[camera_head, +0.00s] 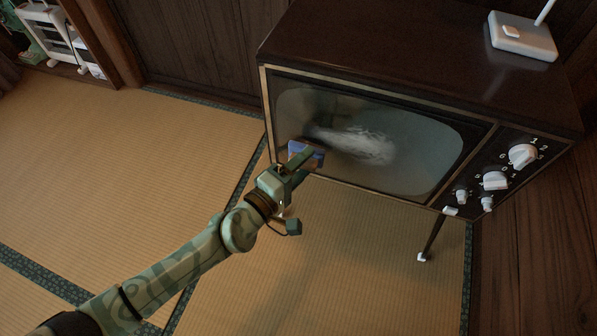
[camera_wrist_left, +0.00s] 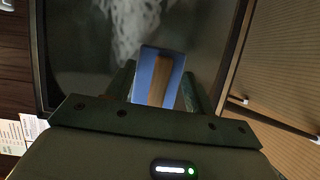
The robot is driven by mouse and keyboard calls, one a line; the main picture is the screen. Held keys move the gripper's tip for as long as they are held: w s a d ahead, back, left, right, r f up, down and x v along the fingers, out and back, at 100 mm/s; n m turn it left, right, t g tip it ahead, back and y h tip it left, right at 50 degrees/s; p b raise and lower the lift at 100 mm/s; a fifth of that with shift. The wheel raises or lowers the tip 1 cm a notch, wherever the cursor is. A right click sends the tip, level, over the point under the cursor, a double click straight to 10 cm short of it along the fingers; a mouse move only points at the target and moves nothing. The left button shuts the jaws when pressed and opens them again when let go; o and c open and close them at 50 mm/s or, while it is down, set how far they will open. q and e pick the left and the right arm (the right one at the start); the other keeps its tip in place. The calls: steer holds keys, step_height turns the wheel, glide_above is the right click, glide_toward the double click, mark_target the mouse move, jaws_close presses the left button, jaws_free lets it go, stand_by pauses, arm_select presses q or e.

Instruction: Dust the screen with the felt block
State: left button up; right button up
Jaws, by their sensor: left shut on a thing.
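The television screen (camera_head: 420,165) is dark grey-green glass with a pale, whitish dusty patch (camera_head: 365,145) across its middle. The patch also shows at the top of the left wrist view (camera_wrist_left: 130,25). My left gripper (camera_head: 303,161) is shut on the felt block (camera_head: 298,149), which looks blue with a brown part (camera_wrist_left: 160,78). The block is at the lower left of the screen, left of the patch. I cannot tell whether it touches the glass. The fingers hide part of the block. My right gripper is out of view.
The wooden television cabinet (camera_head: 400,50) stands on thin legs, with several white knobs (camera_head: 495,180) on its right. A white device with an antenna (camera_head: 522,36) sits on top. The tatami floor (camera_head: 120,160) to the left is clear.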

arm_select(q)
steer(key=shift+w+d, duration=0.25)
steer(key=shift+w, duration=0.25)
steer(key=shift+w+d, duration=0.2)
steer(key=shift+w, duration=0.3)
stand_by(0.8)
